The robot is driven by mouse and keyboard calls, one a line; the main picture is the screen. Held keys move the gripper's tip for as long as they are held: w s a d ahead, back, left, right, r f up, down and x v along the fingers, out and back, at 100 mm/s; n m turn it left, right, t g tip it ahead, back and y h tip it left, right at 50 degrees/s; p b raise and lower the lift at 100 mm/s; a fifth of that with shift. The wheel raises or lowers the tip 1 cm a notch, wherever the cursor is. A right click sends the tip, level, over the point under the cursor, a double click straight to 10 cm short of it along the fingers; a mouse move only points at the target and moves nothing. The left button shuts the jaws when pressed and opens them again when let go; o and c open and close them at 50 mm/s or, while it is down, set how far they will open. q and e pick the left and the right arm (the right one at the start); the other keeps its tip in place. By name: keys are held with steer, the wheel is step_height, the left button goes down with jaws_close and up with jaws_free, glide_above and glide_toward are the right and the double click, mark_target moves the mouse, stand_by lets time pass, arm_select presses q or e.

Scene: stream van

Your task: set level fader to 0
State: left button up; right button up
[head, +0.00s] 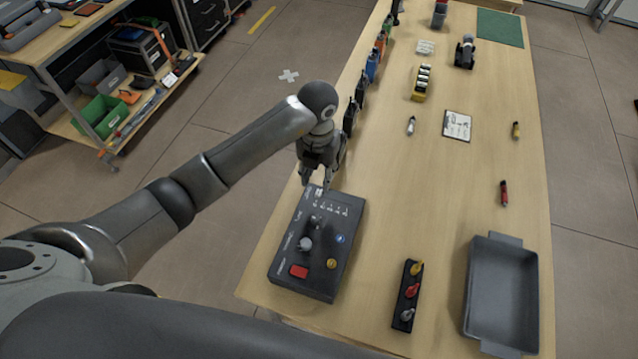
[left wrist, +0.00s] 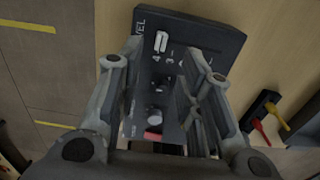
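The dark control box (head: 345,245) lies on the near left part of the table. The level fader shows as a white cap (left wrist: 161,41) beside the LEVEL print, close to the digit 4, in the left wrist view. My left gripper (head: 317,184) is over the box's far edge, its fingers apart with nothing between them. The fader is hard to make out in the head view. My right gripper is not in view.
A grey tray (head: 530,300) and a dark holder (head: 402,315) with coloured-handled items stand to the right of the box. Several bottles line the table's left edge beyond my gripper. The table between the box and the clipboard (head: 457,126) is mostly clear.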

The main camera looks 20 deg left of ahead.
mark_target(319, 192)
arm_select(q)
step_height(319, 192, down, 4)
steer(key=shift+r+p, duration=0.25)
steer(key=shift+p, duration=0.15)
steer(key=shift+w+f, duration=0.2)
steer(key=shift+f, duration=1.4)
steer(key=shift+c, duration=1)
steer(key=c, duration=0.5)
jaws_close()
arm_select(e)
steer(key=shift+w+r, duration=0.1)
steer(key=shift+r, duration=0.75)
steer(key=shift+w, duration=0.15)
